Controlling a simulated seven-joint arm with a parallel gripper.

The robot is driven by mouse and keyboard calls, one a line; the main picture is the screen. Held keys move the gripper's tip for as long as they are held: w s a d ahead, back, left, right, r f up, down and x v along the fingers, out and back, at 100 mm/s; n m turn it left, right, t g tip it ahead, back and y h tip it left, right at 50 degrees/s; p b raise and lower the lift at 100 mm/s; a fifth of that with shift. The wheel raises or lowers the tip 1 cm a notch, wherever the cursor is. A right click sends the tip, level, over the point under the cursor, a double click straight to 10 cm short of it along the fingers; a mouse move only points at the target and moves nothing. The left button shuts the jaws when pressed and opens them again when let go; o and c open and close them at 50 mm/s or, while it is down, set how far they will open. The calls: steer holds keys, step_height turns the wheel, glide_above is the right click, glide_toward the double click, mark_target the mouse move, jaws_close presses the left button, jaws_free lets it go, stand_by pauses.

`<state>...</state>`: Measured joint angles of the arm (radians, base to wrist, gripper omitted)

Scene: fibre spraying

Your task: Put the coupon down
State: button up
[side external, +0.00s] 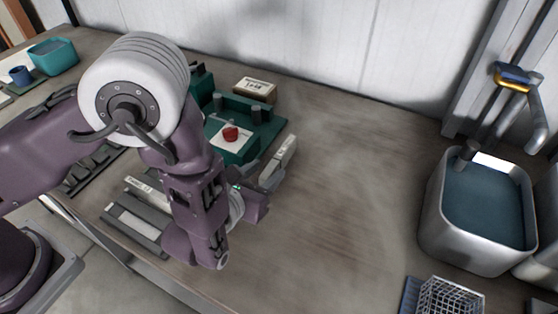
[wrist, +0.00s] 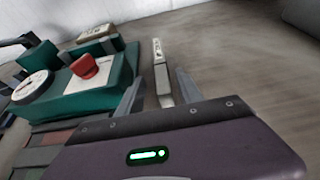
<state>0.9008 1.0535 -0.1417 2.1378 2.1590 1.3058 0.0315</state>
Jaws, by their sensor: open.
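A long pale strip with dark marks at its far end, which looks like the coupon (wrist: 159,66), lies between the two fingers of my gripper (wrist: 159,84) in the wrist view. In the side view the pale strip (side external: 279,160) is just right of the teal machine, beyond my gripper (side external: 262,189). My gripper is open, with a finger on each side of the strip. In the wrist view gaps show between strip and fingers; the strip's near end is hidden by my gripper body. I cannot tell if it rests flat on the bench.
A teal machine (side external: 268,128) with a red button (side external: 230,134) stands close on the left. A labelled box (side external: 255,89) is behind it. Grey racks (side external: 136,229) lie near the bench's front edge. A water tub (side external: 430,210) and wire basket (side external: 449,297) are right. The middle bench is clear.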

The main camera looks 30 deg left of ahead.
mark_target(279, 160)
steer(key=x, duration=0.6)
steer(key=shift+w+d+r, duration=0.15)
steer(key=shift+w+d, duration=0.05)
steer(key=shift+w, duration=0.1)
jaws_close()
stand_by(0.9)
